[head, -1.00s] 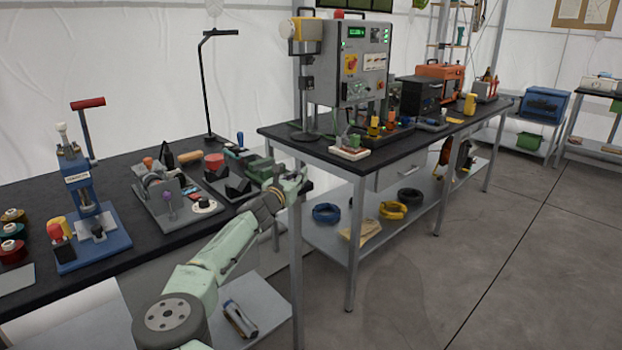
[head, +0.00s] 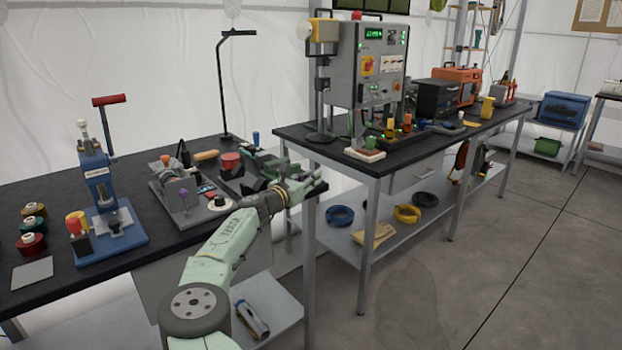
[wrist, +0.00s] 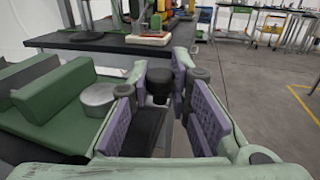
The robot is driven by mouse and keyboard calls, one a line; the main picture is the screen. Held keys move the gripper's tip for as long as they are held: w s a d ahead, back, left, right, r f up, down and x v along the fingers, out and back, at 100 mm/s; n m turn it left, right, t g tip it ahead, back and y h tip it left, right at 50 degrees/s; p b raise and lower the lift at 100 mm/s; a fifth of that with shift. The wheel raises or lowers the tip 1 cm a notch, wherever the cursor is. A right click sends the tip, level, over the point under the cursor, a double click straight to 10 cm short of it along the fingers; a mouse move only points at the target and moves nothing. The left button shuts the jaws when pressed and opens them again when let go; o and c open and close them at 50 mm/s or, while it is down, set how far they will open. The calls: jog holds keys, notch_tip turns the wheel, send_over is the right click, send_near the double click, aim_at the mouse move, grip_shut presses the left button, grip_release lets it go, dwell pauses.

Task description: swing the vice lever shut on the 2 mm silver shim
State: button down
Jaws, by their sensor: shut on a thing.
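The green vice (wrist: 62,85) fills the left of the wrist view, with a round grey boss (wrist: 97,98) beside it. In the head view the vice (head: 284,158) sits at the right end of the near bench, partly hidden by my gripper (head: 316,180). The vice lever is a dark bar with a black knob (wrist: 158,84). It lies between the purple pads of my gripper (wrist: 163,105), which is shut on it. The lever points away from the wrist camera, beside the vice body. I cannot make out the silver shim in either view.
The near bench (head: 75,285) also holds a blue press (head: 108,220), a grey fixture (head: 178,190) and several spools. A second bench (head: 400,150) with a control box (head: 372,65) stands just beyond the vice. Open floor (head: 480,250) lies to the right.

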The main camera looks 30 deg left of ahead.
jog(key=c, duration=1.7)
grip_release()
jog(key=shift+s+a+r, duration=0.1)
jog(key=shift+a+r, duration=0.1)
jog(key=shift+a, duration=0.05)
jog(key=shift+o, duration=1.2)
jog(key=shift+d+f, duration=0.1)
jog(key=shift+d, duration=0.05)
jog(key=s, duration=1.2)
jog(key=shift+a, duration=0.3)
